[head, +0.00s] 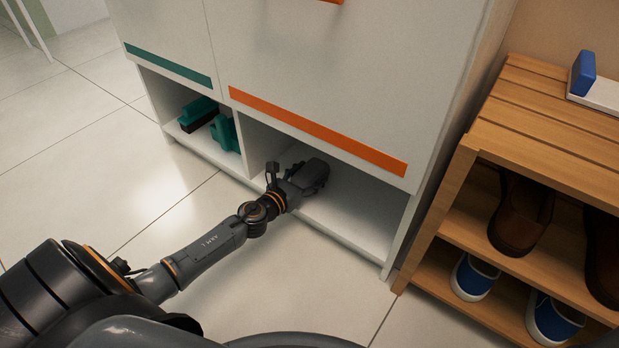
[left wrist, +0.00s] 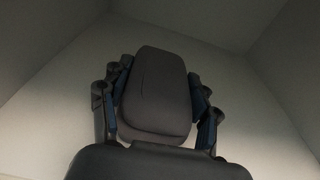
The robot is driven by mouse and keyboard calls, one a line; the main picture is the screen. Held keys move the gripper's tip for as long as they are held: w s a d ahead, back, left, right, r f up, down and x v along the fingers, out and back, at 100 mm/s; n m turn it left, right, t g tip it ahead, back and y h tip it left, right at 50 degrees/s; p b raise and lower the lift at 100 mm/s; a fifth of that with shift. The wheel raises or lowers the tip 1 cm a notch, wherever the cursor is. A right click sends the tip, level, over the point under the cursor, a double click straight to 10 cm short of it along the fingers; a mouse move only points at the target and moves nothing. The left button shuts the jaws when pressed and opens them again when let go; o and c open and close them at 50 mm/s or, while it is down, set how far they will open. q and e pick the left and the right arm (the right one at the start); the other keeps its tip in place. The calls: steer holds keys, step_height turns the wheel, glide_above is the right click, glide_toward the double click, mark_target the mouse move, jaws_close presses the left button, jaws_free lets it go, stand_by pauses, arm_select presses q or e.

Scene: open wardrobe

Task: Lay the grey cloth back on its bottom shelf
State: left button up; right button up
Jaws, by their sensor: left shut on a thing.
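The grey cloth (left wrist: 157,92) shows in the left wrist view as a dark grey, rounded, folded bundle. My left gripper (left wrist: 158,95) is shut on it, with a finger against each side. In the head view, the left gripper (head: 308,177) reaches into the right-hand bottom compartment, under the orange strip. There the cloth is hard to tell apart from the dark gripper. The bottom shelf (head: 352,215) of that compartment is otherwise bare where I see it. I cannot tell whether the cloth touches the shelf. My right gripper is not in view.
The left bottom compartment, under a green strip (head: 165,65), holds green and black things (head: 222,130). A divider (head: 252,155) stands close left of my gripper. A wooden shoe rack (head: 545,150) with brown shoes (head: 518,215) and blue shoes (head: 474,277) stands at the right.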

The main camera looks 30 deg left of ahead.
arm_select(q)
steer(key=o, duration=1.1)
steer(key=shift+f, duration=0.1)
steer(key=shift+o, duration=0.2)
steer(key=shift+r, duration=0.2)
steer(key=s, duration=0.3)
steer(key=s+r+p, duration=0.1)
steer(key=s, duration=0.3)
steer(key=s+p, duration=0.1)
steer(key=s, duration=0.2)
steer(key=shift+s+a+r, duration=0.25)
steer(key=shift+s+a, duration=0.05)
steer(key=shift+a, duration=0.1)
steer(key=shift+s+r, duration=0.1)
steer(key=shift+s, duration=0.55)
steer(key=shift+s, duration=0.1)
